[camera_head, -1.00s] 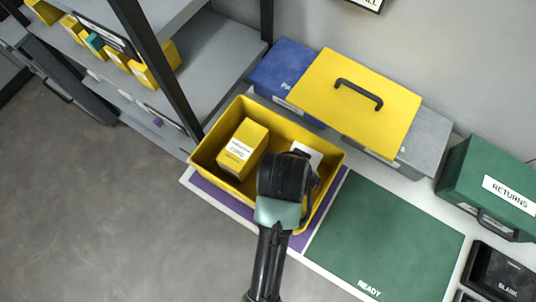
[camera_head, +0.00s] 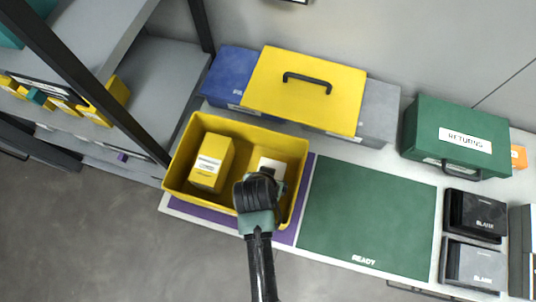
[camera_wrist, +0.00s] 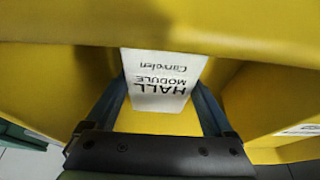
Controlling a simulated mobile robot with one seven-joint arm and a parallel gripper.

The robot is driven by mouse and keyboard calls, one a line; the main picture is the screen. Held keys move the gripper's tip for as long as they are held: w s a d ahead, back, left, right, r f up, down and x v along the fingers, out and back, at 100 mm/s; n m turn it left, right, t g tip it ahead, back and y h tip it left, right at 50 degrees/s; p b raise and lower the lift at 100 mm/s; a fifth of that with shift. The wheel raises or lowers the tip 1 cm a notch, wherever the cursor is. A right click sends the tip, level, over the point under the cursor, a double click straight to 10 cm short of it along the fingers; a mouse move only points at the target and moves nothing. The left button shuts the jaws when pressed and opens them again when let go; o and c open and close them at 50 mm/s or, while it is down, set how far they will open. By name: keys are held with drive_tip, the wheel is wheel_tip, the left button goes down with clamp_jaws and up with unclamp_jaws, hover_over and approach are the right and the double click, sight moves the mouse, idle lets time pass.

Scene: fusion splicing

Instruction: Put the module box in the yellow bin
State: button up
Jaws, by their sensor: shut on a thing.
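The module box (camera_wrist: 160,72), with a white face reading "HALL MODULE", is between the two fingers of my gripper (camera_wrist: 161,90) in the wrist view. My gripper is shut on it. In the head view the white top of the box (camera_head: 271,165) shows just beyond my gripper (camera_head: 262,180), inside the right half of the yellow bin (camera_head: 262,135). My wrist hides part of the box. I cannot tell whether the box touches the bin floor.
A yellow carton (camera_head: 212,163) stands in the left part of the bin. Behind are a blue case (camera_head: 232,75), a yellow-lidded case (camera_head: 305,92) and a green "RETURNS" case (camera_head: 455,140). The green "READY" mat (camera_head: 365,215) is bare. A shelf post (camera_head: 90,85) rises at left.

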drive_tip(key=shift+f, duration=0.2)
drive_tip(key=o, duration=1.1)
drive_tip(key=shift+o, duration=0.2)
drive_tip(key=shift+r, duration=0.15)
